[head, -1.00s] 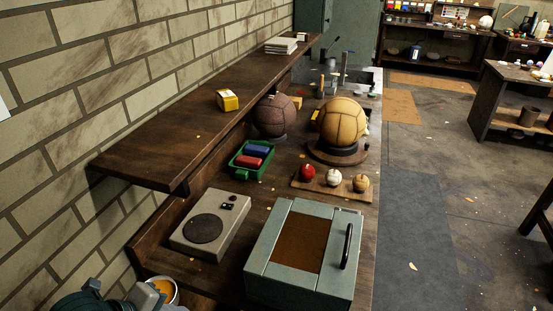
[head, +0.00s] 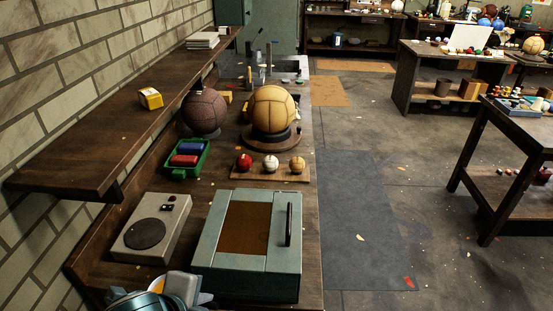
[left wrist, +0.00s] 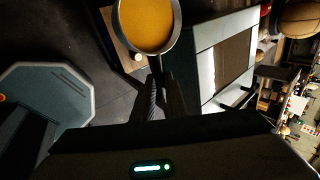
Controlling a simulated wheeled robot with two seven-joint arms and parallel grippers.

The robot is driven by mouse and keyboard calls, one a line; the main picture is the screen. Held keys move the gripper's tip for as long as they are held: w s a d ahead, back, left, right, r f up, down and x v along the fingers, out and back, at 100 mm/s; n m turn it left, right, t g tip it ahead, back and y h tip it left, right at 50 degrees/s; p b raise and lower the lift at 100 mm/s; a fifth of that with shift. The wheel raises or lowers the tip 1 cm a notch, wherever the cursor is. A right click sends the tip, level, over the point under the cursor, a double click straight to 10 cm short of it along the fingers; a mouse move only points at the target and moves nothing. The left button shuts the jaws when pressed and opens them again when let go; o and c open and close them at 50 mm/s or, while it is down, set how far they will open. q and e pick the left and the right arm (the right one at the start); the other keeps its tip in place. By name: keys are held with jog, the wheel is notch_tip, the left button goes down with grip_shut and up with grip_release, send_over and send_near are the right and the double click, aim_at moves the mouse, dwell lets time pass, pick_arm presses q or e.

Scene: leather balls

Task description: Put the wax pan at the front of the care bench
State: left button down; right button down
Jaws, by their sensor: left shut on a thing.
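The wax pan, a round metal pan of orange wax, is partly in view at the bottom left of the head view (head: 181,287). The left wrist view shows it from above (left wrist: 147,24), with its handle running down between the fingers. My left gripper (left wrist: 157,92) is shut on that handle; in the head view my gripper and arm partly hide the pan. The pan is held by the near end of the care bench (head: 210,193), close to the hot plate and the grey box. I cannot tell its height above the bench top. My right gripper is not in view.
A grey hot plate (head: 170,216) and a grey-green box with a brown panel (head: 203,228) fill the near bench. Behind are a green tray (head: 204,163), small balls on a board (head: 271,178) and two large balls. A wall shelf (head: 95,130) overhangs the left.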

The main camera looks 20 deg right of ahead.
pick_arm(q)
jog(key=shift+s+d+r+n+y+b, duration=0.85)
jog(key=shift+d+r+n, duration=0.7)
jog(key=shift+d, duration=2.5)
jog(key=w+a+r+n+g+y+b, duration=0.1)
jog(key=w+a+r+n+g+y, duration=0.2)
jog(key=n, duration=0.7)
jog(key=w+a+r+n+g+y+b, duration=0.2)
jog(key=w+a+r+n+g+y, duration=0.1)
jog(key=a+n, duration=0.4)
jog(key=r+n+y, duration=0.1)
jog(key=n+y, duration=0.1)
jog(key=n, duration=0.1)
jog(key=shift+a+r, duration=0.3)
jog(key=shift+r, duration=0.05)
jog(key=shift+d, duration=0.35)
